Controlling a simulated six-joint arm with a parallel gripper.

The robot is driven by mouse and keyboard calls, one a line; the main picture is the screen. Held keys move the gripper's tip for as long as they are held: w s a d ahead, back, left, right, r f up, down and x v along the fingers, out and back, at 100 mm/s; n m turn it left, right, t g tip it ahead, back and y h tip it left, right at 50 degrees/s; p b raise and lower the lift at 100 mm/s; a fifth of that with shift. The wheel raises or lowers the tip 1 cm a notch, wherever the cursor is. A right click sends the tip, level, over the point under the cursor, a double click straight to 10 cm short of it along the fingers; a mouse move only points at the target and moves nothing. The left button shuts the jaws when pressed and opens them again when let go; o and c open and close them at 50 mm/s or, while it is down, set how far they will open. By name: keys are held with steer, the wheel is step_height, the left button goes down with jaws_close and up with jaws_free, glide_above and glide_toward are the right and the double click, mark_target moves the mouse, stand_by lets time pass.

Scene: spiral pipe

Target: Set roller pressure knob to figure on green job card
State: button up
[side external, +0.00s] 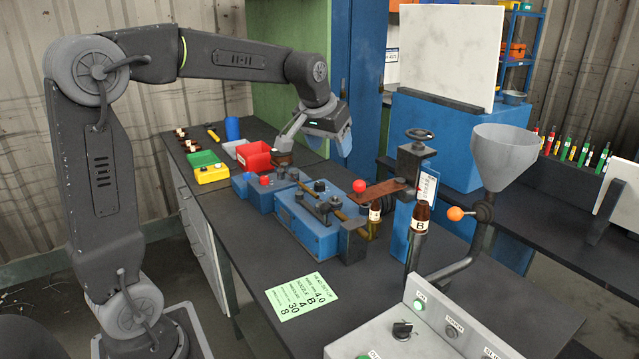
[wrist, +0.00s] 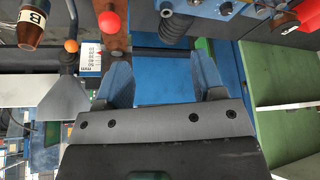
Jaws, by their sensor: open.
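The green job card (side external: 302,299) lies flat on the dark bench at the front. Its print includes 4.0, B, 4, 30 and 8, but most row labels are too small to read surely. The blue machine (side external: 306,228) carries several black knobs, one of them a dark knob (side external: 319,186) on top; I cannot tell which is the roller pressure knob or read its setting. My gripper (side external: 318,140) is open and empty, above the back of the bench and apart from the machine. In the wrist view its blue fingers (wrist: 163,78) are spread wide.
A red ball knob (side external: 359,186) and a brown bottle marked B (side external: 420,216) stand right of the machine. A funnel (side external: 505,150) and an orange-ended lever (side external: 455,213) are farther right. Red (side external: 255,156) and yellow-green bins (side external: 207,166) stand behind left. Bench space left of the card is clear.

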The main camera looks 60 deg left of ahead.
steer(key=w+a+f+n, duration=0.2)
steer(key=w+a+f, duration=0.3)
steer(key=w+a, duration=0.5)
steer(key=n+g+y, duration=0.1)
steer(key=n, duration=0.1)
glide_toward(320, 184)
steer(key=x, duration=0.9)
steer(key=shift+w+a, duration=0.1)
steer(key=shift+a, duration=0.1)
steer(key=c, duration=0.9)
